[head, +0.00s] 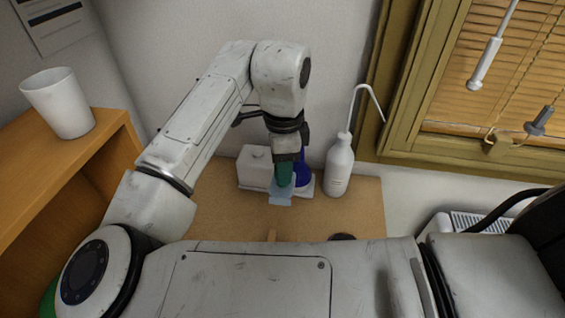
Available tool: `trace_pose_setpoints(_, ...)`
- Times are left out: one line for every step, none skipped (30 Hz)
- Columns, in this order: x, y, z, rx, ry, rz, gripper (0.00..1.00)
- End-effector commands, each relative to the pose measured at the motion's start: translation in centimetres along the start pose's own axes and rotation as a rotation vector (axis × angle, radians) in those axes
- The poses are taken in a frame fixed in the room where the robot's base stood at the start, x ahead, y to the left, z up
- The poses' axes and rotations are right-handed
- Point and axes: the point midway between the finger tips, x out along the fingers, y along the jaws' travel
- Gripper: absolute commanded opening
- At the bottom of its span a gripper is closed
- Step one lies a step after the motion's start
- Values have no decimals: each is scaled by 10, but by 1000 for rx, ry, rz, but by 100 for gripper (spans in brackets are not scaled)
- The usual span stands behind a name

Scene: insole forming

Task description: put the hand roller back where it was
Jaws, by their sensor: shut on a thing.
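My gripper (286,157) points down over the far part of the tan table. It is shut on a dark green, rounded thing (285,176), which looks like part of the hand roller. The jaws cover its top, and its full shape is hidden. A pale blue flat piece (282,195) shows just below the green part. I cannot tell whether the two are joined or touching. A dark blue upright thing (303,172) stands close to the right of the gripper, partly hidden behind it.
A white box (252,169) stands left of the gripper. A white wash bottle (339,168) stands to the right. A small tan piece (271,236) and a dark round thing (342,237) lie nearer. Bare tabletop (222,220) shows at left. A white cup (60,103) stands on the wooden shelf (112,127).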

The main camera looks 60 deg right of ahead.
Motion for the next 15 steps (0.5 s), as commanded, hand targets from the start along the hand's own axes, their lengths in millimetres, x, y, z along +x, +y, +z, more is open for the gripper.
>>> trace_pose_setpoints(8,0,0,-1,0,-1,3)
trace_pose_setpoints(11,0,0,-1,0,-1,3)
trace_pose_setpoints(14,0,0,-1,0,-1,3)
trace_pose_setpoints(17,0,0,-1,0,-2,3)
trace_pose_setpoints(20,0,0,-1,0,-2,3)
trace_pose_setpoints(23,0,0,-1,0,-2,3)
trace_pose_setpoints(26,0,0,-1,0,-2,3)
trace_pose_setpoints(29,0,0,-1,0,-2,3)
trace_pose_setpoints(32,0,0,-1,0,-1,3)
trace_pose_setpoints(35,0,0,-1,0,-1,3)
trace_pose_setpoints(38,0,0,-1,-1,-1,3)
trace_pose_setpoints(41,0,0,-1,-1,-1,3)
trace_pose_setpoints(44,0,0,-1,-1,0,3)
trace_pose_setpoints(46,0,0,-1,0,0,3)
trace_pose_setpoints(49,0,0,-2,1,0,3)
